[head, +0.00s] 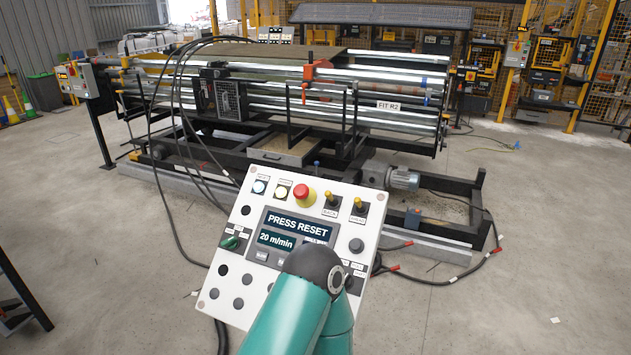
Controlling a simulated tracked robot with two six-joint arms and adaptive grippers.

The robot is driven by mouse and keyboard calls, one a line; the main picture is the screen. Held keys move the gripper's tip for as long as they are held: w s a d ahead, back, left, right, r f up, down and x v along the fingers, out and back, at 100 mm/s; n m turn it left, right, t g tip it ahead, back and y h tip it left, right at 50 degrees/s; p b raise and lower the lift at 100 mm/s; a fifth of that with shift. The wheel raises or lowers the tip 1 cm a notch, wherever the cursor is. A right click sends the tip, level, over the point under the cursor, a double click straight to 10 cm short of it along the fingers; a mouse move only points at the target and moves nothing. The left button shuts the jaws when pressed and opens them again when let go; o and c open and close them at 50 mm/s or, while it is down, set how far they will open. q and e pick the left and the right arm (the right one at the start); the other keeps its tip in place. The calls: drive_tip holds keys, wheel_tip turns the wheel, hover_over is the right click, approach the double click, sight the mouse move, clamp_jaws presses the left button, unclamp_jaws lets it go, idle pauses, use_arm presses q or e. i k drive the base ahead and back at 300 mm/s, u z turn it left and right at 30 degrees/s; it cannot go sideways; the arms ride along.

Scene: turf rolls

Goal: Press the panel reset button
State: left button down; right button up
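The white control panel (228,268) stands tilted in front of the machine. Its display (290,232) reads "PRESS RESET" with "20 m/min" below. Along its top edge are a pale blue-lit button (259,187), a pale yellowish button (281,191), a red mushroom button (301,193) on a yellow base and two yellow-tipped switches (331,199). The small labels are too blurred to read, so I cannot tell which button is reset. One of my teal arms covers the panel's lower right and the display's lower right corner. Neither gripper shows.
Behind the panel stands a roller machine (340,95) on a dark frame, with a motor (404,179) at its right. Black cables (172,215) run down to the floor at the panel's left. Yellow fencing (520,60) stands behind. The concrete floor at right is mostly clear.

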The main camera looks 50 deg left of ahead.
sight(258, 187)
drive_tip(key=u, duration=0.6)
drive_tip(key=i, duration=0.1)
drive_tip(key=z, duration=1.25)
drive_tip(key=k, duration=1.8)
drive_tip(key=u, duration=0.9)
drive_tip(key=i, duration=1)
drive_tip(key=u, duration=0.05)
